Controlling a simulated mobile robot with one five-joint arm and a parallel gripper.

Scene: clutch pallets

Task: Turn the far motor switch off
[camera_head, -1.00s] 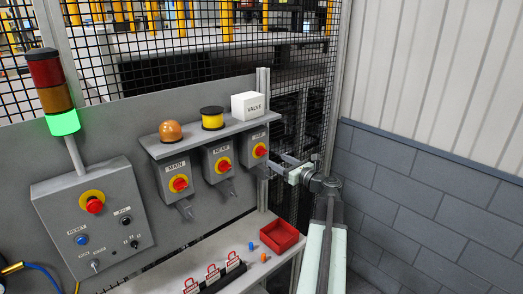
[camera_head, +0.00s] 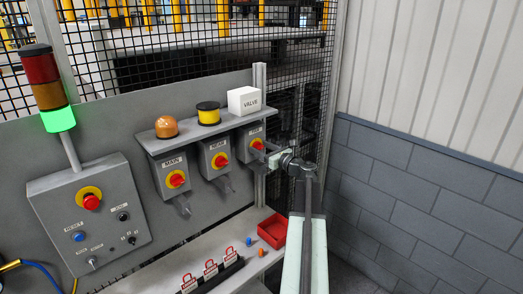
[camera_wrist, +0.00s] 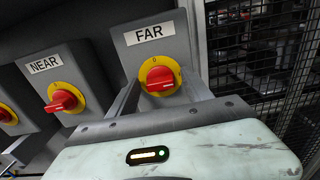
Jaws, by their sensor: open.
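The far switch box, labelled FAR (camera_wrist: 149,34), fills the middle of the wrist view. Its red knob (camera_wrist: 160,80) sits on a yellow disc, with a 0 mark above it and its white line lying nearly level. In the head view the far switch (camera_head: 257,145) is the rightmost of three under the shelf. My gripper (camera_wrist: 162,92) is open, with one finger on each side of the far knob's lower part. I cannot tell whether they touch it. In the head view my gripper (camera_head: 268,151) reaches the far switch from the right and partly hides it.
The near switch (camera_wrist: 62,98) is close on the left, and the main switch (camera_head: 175,179) is further left. A white VALVE box (camera_head: 244,101) stands on the shelf above. A red tray (camera_head: 273,230) and padlocks (camera_head: 210,270) lie below. Wire mesh (camera_wrist: 262,60) is on the right.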

